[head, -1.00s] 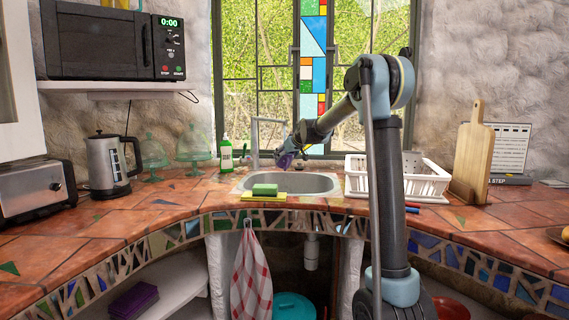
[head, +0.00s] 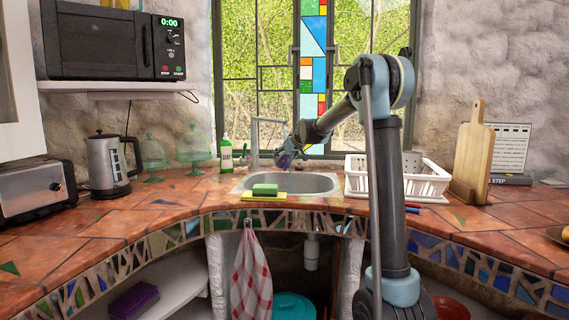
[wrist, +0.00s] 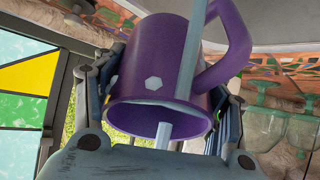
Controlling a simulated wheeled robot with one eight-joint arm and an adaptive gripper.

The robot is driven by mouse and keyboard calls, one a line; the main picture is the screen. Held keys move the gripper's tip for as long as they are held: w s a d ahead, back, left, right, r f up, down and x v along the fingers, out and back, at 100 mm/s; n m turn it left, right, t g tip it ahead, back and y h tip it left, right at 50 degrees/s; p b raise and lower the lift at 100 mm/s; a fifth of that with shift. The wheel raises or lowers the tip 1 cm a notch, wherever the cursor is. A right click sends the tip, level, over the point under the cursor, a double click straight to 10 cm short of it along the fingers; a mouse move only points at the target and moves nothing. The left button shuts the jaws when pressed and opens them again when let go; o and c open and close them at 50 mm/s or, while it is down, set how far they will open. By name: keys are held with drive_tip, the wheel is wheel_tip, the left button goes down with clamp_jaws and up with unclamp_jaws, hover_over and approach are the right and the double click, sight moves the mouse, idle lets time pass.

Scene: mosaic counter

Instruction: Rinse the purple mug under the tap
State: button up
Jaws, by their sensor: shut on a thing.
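The purple mug (head: 284,160) is held over the sink (head: 318,185), below the spout end of the tap (head: 255,140). My gripper (head: 292,151) is shut on it. In the wrist view, the mug (wrist: 135,62) sits between the two fingers of my gripper (wrist: 160,105), with its handle at the upper right. That view is roughly upside down, so the mug's mouth faces up. A pale stream, looking like water, enters the mouth. Another pale streak runs along the mug's outer wall. The mug's inside bottom is hidden.
A green sponge (head: 265,189) lies on a yellow cloth or pad at the sink's front edge. A green bottle (head: 226,154) and glass domes (head: 194,146) stand to the left. A white dish rack (head: 426,184) stands right of the sink, partly behind my arm.

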sight(287, 159)
drive_tip(key=shift+s+a, duration=0.1)
idle(0.3)
drive_tip(key=shift+s+d, duration=0.35)
drive_tip(key=shift+s, duration=0.9)
drive_tip(key=shift+s+d, duration=0.3)
drive_tip(key=shift+s, duration=0.9)
drive_tip(key=shift+s+d, duration=0.35)
drive_tip(key=shift+s, duration=0.9)
